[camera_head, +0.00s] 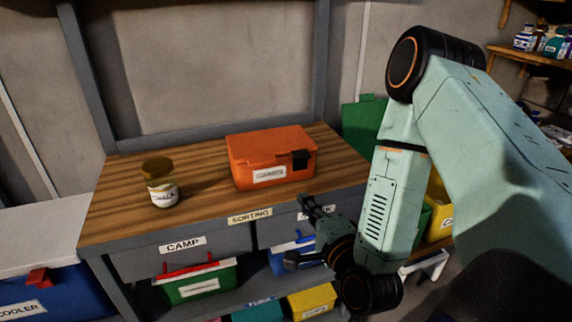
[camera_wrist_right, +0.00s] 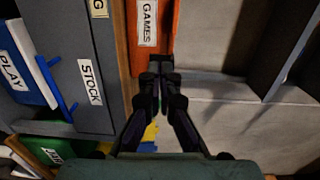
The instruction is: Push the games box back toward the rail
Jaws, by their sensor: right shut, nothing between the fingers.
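The games box (camera_head: 272,155) is orange, with a dark latch and a white label, and sits closed on the wooden bench top (camera_head: 215,200). It lies short of the grey rail (camera_head: 190,138) along the bench's back edge, with a strip of wood between. My right gripper (camera_head: 308,203) is shut and empty at the bench's front edge, in front of the box's right part. In the right wrist view the fingertips (camera_wrist_right: 160,68) point toward the orange box (camera_wrist_right: 168,30) with its GAMES label. Whether they touch it is unclear. My left gripper is not in view.
A jar with a brown lid (camera_head: 160,183) stands left of the box. Grey drawers marked CAMP (camera_head: 182,246) and STOCK are below the top. Coloured bins fill the lower shelf. A green board (camera_head: 362,122) stands right of the bench.

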